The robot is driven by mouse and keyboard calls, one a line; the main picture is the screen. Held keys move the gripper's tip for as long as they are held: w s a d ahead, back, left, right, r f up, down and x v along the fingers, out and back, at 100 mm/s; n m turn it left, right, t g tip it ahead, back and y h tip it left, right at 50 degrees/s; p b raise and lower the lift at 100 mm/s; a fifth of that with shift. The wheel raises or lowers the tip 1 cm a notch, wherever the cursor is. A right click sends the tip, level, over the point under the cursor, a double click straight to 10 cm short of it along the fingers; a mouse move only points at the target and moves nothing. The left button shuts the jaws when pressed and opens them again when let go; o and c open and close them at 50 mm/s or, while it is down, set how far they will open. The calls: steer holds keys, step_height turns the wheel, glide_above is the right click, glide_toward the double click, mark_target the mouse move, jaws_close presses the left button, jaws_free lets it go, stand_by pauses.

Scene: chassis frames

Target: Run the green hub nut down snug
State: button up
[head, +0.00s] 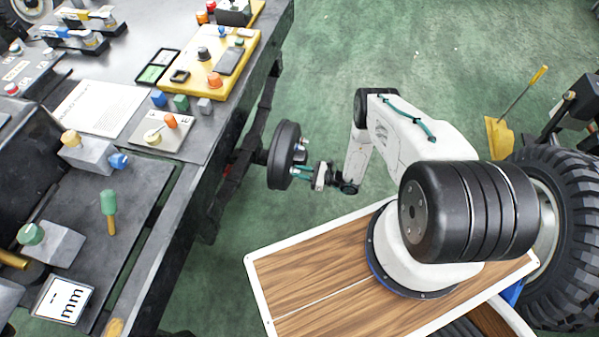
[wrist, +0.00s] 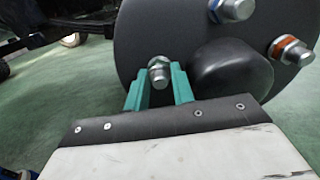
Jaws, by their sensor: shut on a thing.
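The dark hub disc (head: 281,156) stands on edge beside the bench in the head view, and its face fills the top of the wrist view (wrist: 140,40). My gripper (wrist: 160,78) has its two teal fingers on either side of the green hub nut (wrist: 158,63), shut on it. The nut sits on a silver stud, whose end shows between the fingers. How far the nut stands from the disc face is hard to tell. In the head view my gripper (head: 302,172) reaches the disc's right face, and the nut is too small to make out.
Another stud with a blue-marked nut (wrist: 215,6) is above right, and one with an orange-marked nut (wrist: 280,46) is at the right. A rounded dark hub centre (wrist: 232,80) bulges close to my right finger. The bench (head: 190,215) edge lies left of the disc.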

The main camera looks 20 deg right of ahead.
steer(key=m, duration=1.2)
steer(key=shift+w+d, duration=0.15)
stand_by(0.3)
steer(key=o, duration=1)
steer(key=shift+d, duration=0.1)
steer(key=v, duration=0.7)
steer(key=shift+s+d, duration=0.15)
steer(key=shift+s, duration=0.1)
